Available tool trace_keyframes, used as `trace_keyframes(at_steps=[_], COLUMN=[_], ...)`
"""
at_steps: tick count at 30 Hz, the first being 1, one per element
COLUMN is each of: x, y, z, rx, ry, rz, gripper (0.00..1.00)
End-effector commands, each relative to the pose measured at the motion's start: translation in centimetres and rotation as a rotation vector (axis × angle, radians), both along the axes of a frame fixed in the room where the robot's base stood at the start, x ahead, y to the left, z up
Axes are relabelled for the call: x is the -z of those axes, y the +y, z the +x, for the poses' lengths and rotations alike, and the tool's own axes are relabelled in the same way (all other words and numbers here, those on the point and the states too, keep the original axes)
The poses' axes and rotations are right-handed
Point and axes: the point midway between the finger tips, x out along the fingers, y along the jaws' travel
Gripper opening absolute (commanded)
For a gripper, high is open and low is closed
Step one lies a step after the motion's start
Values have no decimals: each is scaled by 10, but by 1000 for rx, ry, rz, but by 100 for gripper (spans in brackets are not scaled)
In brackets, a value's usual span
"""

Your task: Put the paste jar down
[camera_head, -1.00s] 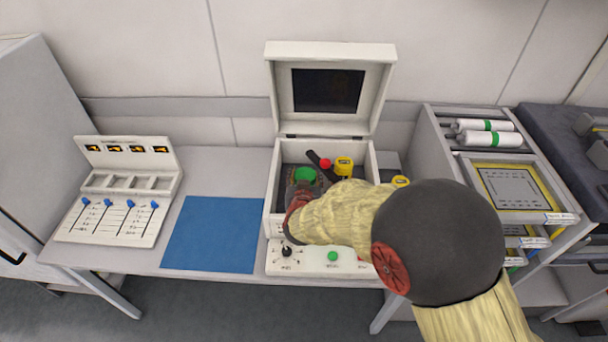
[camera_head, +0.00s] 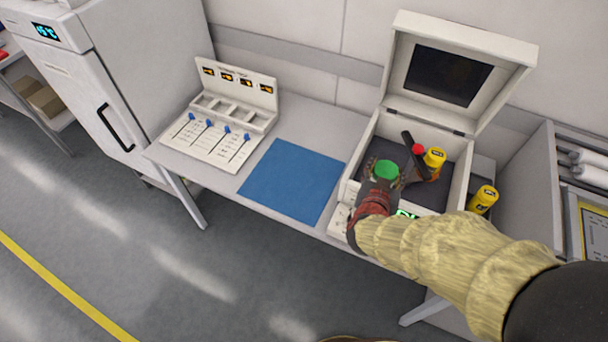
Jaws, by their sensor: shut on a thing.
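The paste jar, with a green lid (camera_head: 387,170), is at the front left of the open white box (camera_head: 462,196). My gripper (camera_head: 383,182) is shut on it, reaching in over the box's front edge. The jar's body is mostly hidden by my gripper, and I cannot tell whether its bottom touches anything. A yellow-lidded jar (camera_head: 434,157) sits in the box to the right of the green lid, beside a dark arm with a red knob (camera_head: 418,149).
A blue mat (camera_head: 290,181) lies clear on the bench left of the box. A white panel with blue sliders (camera_head: 218,143) stands farther left. Another yellow jar (camera_head: 483,199) stands right of the box. The box's raised lid (camera_head: 458,70) stands behind.

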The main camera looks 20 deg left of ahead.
Motion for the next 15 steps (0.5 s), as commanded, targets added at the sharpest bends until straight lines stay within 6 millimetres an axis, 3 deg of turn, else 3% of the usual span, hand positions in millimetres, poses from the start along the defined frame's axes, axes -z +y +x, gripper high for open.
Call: trace_keyframes(at_steps=[5,15], x=[15,47], y=[50,149], z=[-13,-58], rx=[-92,-280], ry=[-2,-2], rz=[0,1], gripper=[0,0])
